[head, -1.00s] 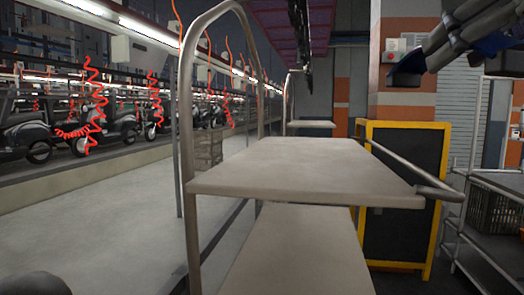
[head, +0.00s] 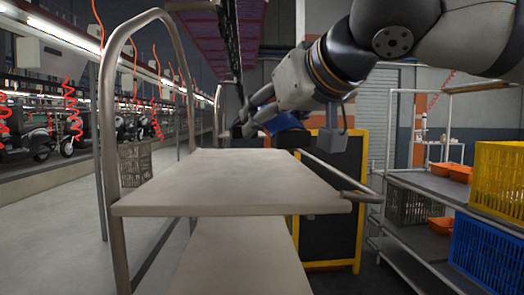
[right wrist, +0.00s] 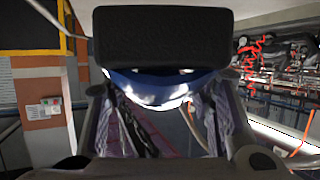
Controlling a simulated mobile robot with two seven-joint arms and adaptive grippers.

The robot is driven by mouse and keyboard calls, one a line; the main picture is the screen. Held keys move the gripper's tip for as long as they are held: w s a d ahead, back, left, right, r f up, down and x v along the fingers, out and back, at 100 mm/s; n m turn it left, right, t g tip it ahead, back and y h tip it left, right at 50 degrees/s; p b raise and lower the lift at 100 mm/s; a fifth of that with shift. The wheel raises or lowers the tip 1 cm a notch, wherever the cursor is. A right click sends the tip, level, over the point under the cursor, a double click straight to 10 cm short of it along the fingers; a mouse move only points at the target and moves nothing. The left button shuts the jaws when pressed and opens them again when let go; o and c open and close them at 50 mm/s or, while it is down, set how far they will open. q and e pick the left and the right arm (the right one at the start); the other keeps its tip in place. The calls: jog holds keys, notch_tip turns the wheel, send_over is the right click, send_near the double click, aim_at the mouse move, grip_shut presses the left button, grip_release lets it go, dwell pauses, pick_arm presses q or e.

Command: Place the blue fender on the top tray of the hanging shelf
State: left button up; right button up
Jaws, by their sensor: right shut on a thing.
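My right gripper (head: 265,128) comes in from the upper right in the head view, shut on the blue fender (head: 281,123). The fender is partly hidden by the gripper and wrist. The right wrist view shows a blue, shiny strip of the fender (right wrist: 150,88) below a dark block. The hanging shelf has a pale top tray (head: 220,180) on a grey tube frame. The gripper and fender appear above the far right part of this tray, with a gap in the picture; their exact depth is unclear. The top tray is empty. My left gripper is not in view.
A lower tray (head: 235,262) sits beneath the top one. The frame's upright tube (head: 108,130) stands on the left, and a side rail (head: 335,175) is at right. A rack with a yellow crate (head: 498,180) and blue crate (head: 485,252) stands at right.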

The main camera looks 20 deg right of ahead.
aim_at(262, 176)
jog(key=f, duration=0.1)
jog(key=w+a+f, duration=0.1)
jog(key=f, duration=0.1)
jog(key=f+b, duration=0.1)
jog(key=f, duration=0.1)
jog(key=shift+w+a+f, duration=0.1)
jog(key=shift+w+a, duration=0.05)
jog(key=shift+w, duration=0.15)
jog(key=shift+s+f, duration=0.1)
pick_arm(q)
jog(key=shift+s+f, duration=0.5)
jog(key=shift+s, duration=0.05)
pick_arm(e)
jog(key=shift+s+r, duration=0.1)
jog(key=shift+r, duration=0.1)
jog(key=o, duration=1.6)
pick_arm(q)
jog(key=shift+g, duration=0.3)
